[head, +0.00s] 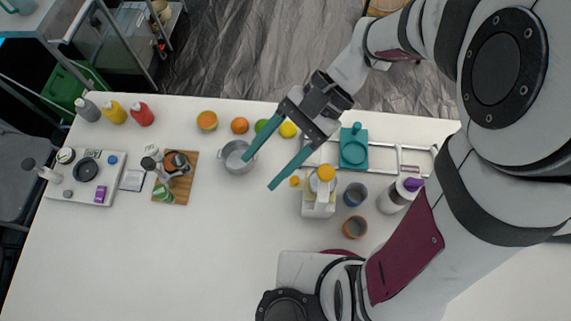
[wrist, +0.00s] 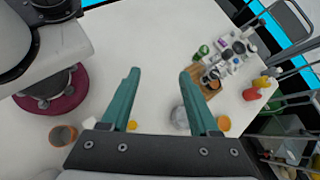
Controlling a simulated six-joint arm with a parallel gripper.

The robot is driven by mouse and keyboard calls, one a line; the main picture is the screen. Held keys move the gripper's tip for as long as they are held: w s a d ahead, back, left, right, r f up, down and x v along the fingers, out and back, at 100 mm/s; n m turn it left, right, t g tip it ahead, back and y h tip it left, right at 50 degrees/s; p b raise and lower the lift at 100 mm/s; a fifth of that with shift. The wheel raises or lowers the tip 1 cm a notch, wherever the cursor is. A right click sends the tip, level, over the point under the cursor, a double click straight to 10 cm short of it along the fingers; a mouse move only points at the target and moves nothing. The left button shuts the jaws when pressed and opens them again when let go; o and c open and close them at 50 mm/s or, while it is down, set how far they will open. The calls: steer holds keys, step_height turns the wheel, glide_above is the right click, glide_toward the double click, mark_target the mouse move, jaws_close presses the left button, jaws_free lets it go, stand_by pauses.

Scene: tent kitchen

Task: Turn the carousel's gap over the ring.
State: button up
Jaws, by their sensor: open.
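My gripper (head: 260,172) is open and empty above the table's middle, its teal fingers pointing left and down. In the wrist view the fingers (wrist: 160,74) are apart with bare white table between them. I cannot identify the carousel, its gap or the ring with certainty. A dark round piece (head: 176,161) stands among small jars on a wooden board (head: 184,198), left of my gripper and apart from it. Farther left, a dark round dish or ring (head: 86,169) lies on a white tray (head: 84,194). The board also shows in the wrist view (wrist: 211,93).
Fruit, including an orange (head: 240,125), lines the back. A white caddy (head: 319,207), blue cup (head: 355,194) and brown cup (head: 355,227) stand right. The front left table is clear.

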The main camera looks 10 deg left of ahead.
steer(key=shift+s+d+r+n+t+h, duration=0.15)
steer(key=shift+s+d+t+h, duration=0.3)
steer(key=shift+d, duration=0.3)
steer(key=shift+s+d+r+n+t+h, duration=0.15)
steer(key=shift+s+d+t+h, duration=0.1)
steer(key=shift+s+d+h, duration=0.35)
steer(key=shift+w, duration=0.2)
step_height(320, 180, up, 6)
steer(key=m+t+h, duration=0.5)
steer(key=m+h, duration=0.1)
steer(key=m, duration=2.7)
glide_above(146, 162)
steer(key=shift+y, duration=0.25)
step_height(146, 162, down, 14)
steer(key=shift+r, duration=0.1)
steer(key=shift+f, duration=0.65)
steer(key=shift+c, duration=0.4)
